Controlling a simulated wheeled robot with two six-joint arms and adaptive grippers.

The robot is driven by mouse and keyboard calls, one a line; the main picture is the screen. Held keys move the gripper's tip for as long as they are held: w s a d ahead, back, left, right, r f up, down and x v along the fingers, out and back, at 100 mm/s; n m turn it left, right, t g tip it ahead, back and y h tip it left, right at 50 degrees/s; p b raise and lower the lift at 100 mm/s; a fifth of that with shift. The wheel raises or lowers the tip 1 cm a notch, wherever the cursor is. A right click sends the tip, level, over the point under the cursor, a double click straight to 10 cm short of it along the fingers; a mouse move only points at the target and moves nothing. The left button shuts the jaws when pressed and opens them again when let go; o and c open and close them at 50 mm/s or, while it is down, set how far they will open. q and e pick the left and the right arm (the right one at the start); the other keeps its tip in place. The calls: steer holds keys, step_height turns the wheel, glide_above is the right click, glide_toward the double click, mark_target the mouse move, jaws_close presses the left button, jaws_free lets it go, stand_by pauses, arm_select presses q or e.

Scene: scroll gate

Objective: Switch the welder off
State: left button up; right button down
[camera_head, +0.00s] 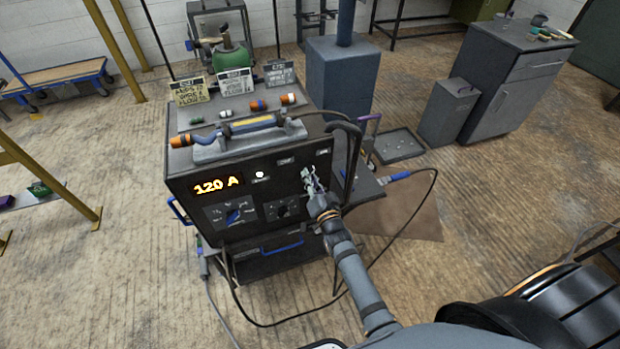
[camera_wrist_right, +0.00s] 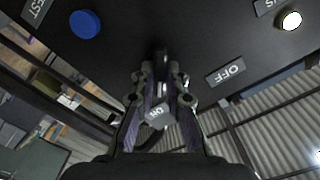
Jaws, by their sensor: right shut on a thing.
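The welder (camera_head: 190,178) is a dark box on a cart, with a lit display (camera_head: 216,186) reading 120 A. A small lamp (camera_head: 259,174) glows white on its front panel, and the wrist view shows a white lamp (camera_wrist_right: 291,20) too. My right gripper (camera_head: 308,180) is at the upper right of the panel. In the wrist view, my right gripper (camera_wrist_right: 160,88) is shut on the switch lever (camera_wrist_right: 160,88), which its fingers partly hide. My left gripper is not in view.
A blue button (camera_wrist_right: 85,24) is on the panel near the gripper. Two dials (camera_head: 233,216) sit below the display. A cable (camera_head: 425,215) loops around the right side. A grey cabinet (camera_head: 515,80) stands behind.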

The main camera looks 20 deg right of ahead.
steer(key=shift+f+n+b, duration=0.1)
steer(key=shift+n+b, duration=1)
steer(key=shift+n, duration=6.8)
steer(key=c, duration=1.4)
jaws_free()
steer(key=shift+s, duration=0.15)
steer(key=s, duration=1.1)
steer(key=shift+s+d, duration=0.2)
steer(key=shift+s, duration=0.2)
